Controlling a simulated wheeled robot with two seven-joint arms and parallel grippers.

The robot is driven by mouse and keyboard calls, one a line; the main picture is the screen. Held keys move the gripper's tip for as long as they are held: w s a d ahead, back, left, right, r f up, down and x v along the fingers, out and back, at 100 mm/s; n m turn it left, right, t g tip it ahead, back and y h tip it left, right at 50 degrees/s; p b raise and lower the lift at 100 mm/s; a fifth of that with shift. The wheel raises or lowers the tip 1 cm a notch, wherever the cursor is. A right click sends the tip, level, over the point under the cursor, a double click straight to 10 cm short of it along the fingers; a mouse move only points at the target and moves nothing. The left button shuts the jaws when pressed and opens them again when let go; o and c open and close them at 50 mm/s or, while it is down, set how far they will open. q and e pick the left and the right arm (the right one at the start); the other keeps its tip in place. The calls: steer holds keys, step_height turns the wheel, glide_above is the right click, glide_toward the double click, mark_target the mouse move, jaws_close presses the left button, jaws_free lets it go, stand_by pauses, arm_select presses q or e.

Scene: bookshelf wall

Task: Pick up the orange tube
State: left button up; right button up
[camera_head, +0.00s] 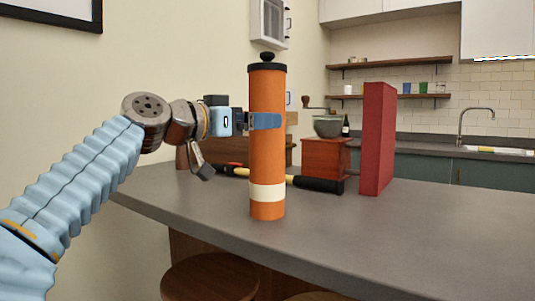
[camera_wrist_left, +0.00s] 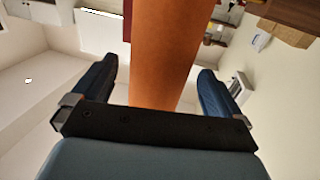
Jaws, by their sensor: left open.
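The orange tube (camera_head: 267,155) stands upright on the grey counter (camera_head: 400,235), with a black knobbed cap and a cream band near its base. My left gripper (camera_head: 270,121) reaches it from the left at upper-middle height. One blue finger crosses in front of the tube; the other is hidden behind it. In the left wrist view, the orange tube (camera_wrist_left: 165,55) lies between the two spread fingers of the left gripper (camera_wrist_left: 158,70), with a gap visible on each side. The left gripper is open and not closed on the tube. My right gripper is not in view.
A tall red slab (camera_head: 377,140) stands to the right of the tube. A wooden grinder (camera_head: 326,158) with a grey bowl stands behind. A black-and-yellow tool (camera_head: 318,184) lies behind the tube's lower part. The counter in front and to the right is clear.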

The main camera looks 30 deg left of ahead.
arm_select(q)
steer(key=x, duration=0.2)
steer(key=p+x, duration=0.1)
steer(key=x, duration=0.1)
steer(key=shift+w+f, duration=0.2)
steer(key=shift+w, duration=0.1)
steer(key=c, duration=1.2)
steer(key=shift+c, duration=1.1)
steer(key=shift+r, duration=0.1)
